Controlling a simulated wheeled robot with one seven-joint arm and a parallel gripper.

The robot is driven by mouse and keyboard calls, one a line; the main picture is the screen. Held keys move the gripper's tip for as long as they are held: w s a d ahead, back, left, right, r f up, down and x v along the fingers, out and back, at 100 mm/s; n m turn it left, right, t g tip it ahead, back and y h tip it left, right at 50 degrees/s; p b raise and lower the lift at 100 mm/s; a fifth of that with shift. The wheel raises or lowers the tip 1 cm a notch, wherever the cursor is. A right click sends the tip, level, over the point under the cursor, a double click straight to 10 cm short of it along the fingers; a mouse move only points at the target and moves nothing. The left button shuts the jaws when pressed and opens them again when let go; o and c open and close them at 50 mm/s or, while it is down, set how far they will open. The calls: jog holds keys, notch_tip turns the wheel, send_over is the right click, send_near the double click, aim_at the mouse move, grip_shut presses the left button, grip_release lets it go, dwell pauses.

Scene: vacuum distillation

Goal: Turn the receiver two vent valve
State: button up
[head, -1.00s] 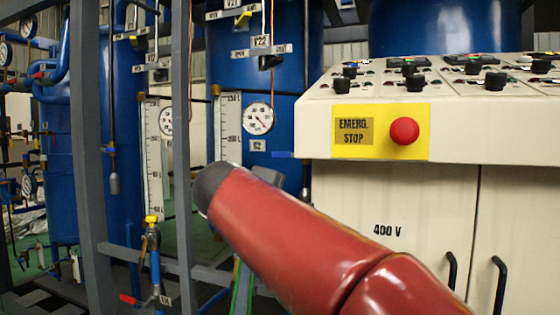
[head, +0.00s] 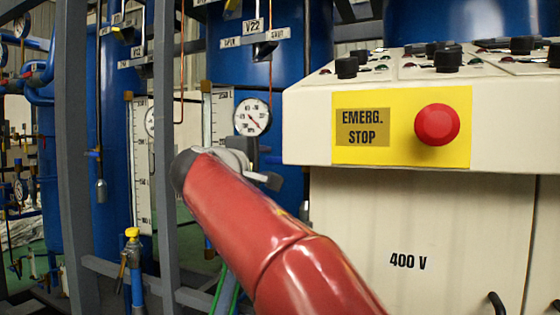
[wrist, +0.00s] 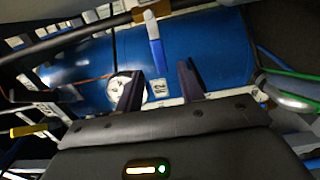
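The receiver tank (head: 222,70) is the blue cylinder behind the grey frame, with a round gauge. In the wrist view the tank (wrist: 90,70) lies sideways, with a small R2 plate (wrist: 160,88) by its gauge. A valve with a blue lever (wrist: 157,52) crosses in front of it, its brass body (wrist: 150,12) at the top edge. It seems to be the task's valve; I cannot read its label. My gripper (wrist: 160,70) is open and empty, the lever's end lined up between its fingers, apparently beyond them. In the head view my gripper (head: 262,165) is partly hidden by my arm.
A cream cabinet (head: 400,225) with a red emergency stop button (head: 437,125) stands close on the right. Grey frame posts (head: 166,130) stand on the left. A V22 plate (head: 253,26) is above the gauge (head: 252,117). A yellow-handled valve (head: 132,234) is at lower left.

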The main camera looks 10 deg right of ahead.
aim_at(275, 161)
jog(key=p+x, duration=0.1)
jog(key=x, duration=0.5)
jog(key=shift+w+d, duration=0.2)
jog(key=shift+d, duration=0.05)
grip_shut()
